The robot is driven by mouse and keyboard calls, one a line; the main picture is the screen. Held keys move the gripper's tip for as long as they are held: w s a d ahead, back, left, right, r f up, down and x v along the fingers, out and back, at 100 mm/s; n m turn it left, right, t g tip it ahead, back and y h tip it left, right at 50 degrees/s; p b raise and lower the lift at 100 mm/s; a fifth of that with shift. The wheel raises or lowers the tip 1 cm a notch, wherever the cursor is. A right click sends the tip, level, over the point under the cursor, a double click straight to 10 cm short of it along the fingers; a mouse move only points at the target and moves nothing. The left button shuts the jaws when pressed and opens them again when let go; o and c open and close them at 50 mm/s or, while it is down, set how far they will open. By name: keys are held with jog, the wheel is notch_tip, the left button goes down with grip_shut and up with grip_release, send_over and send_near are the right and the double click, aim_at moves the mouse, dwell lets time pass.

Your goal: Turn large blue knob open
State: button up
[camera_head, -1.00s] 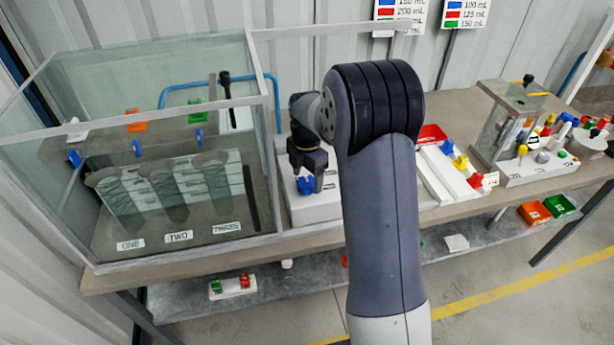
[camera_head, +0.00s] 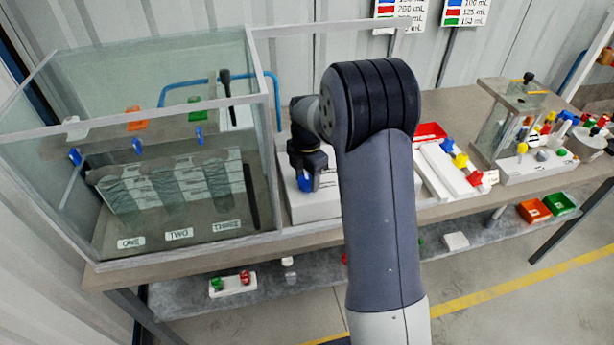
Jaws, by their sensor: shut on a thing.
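The large blue knob (camera_head: 305,184) sits on a white block (camera_head: 312,207) in the middle of the bench, just right of the glass tank. My gripper (camera_head: 306,180) points down over the knob and is shut on it. The dark fingers hide part of the knob's sides. My arm covers the right part of the white block.
The glass tank (camera_head: 262,150) stands close on the left, with small blue valves (camera_head: 137,146) inside. To the right are a red tray (camera_head: 430,131), a white strip with coloured knobs (camera_head: 444,170) and a clear-walled stand (camera_head: 497,132). A lower shelf (camera_head: 330,282) runs below.

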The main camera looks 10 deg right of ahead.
jog(key=shift+m, duration=0.4)
jog(key=m+b, duration=0.1)
jog(key=m, duration=0.2)
jog(key=shift+w+m, duration=0.1)
jog(key=shift+m, duration=0.2)
jog(key=m, duration=0.4)
jog(key=shift+m+b, duration=0.3)
jog(key=shift+b, duration=0.05)
jog(key=m, duration=0.4)
jog(key=shift+w+d+m+b, duration=0.1)
jog(key=shift+m+b, duration=0.25)
jog(key=shift+m, duration=2.15)
jog(key=o, duration=1)
